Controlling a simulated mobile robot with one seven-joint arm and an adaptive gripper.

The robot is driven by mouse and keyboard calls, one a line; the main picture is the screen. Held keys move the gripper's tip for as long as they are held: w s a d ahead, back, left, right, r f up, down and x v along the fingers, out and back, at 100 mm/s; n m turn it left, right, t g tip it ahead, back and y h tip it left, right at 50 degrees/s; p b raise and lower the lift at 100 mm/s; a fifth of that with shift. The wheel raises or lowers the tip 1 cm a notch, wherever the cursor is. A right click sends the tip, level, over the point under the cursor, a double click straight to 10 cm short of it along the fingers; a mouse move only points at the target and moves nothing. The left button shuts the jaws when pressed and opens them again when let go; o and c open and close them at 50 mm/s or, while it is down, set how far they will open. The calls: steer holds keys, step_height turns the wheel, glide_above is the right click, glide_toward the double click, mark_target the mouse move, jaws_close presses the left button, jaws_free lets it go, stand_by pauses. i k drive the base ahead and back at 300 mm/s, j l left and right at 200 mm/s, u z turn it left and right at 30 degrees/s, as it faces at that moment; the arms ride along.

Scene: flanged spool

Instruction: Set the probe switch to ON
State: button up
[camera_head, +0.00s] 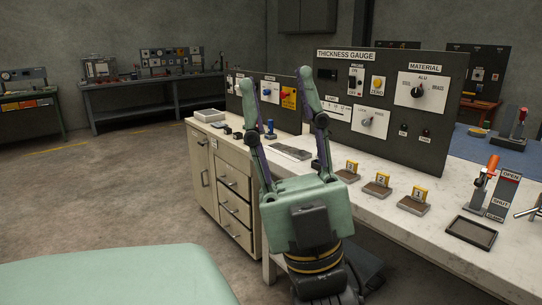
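The thickness gauge panel (380,139) stands upright on the bench, dark grey with white labels. The probe switch (355,79) is a small black-and-white switch under the PROBE label near the panel's upper left. It is too small to tell which position it is in. My gripper (276,84) is open and empty, its two long fingers pointing up. In the picture it is to the left of the probe switch, apart from it, and its right finger overlaps the panel's left edge.
A yellow ZERO button (378,84) is right of the switch, and a MATERIAL dial (417,91) is further right. Numbered blocks (377,185) stand on the bench before the panel. A lever with an orange handle (484,177) and a dark tray (470,232) are at the right.

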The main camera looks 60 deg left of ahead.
mark_target(351, 84)
steer(key=i+j+u, duration=0.1)
steer(key=u, duration=0.35)
steer(key=i+j+u, duration=0.1)
steer(key=u, duration=0.35)
steer(key=i+j+u, duration=0.15)
steer(key=u, duration=0.3)
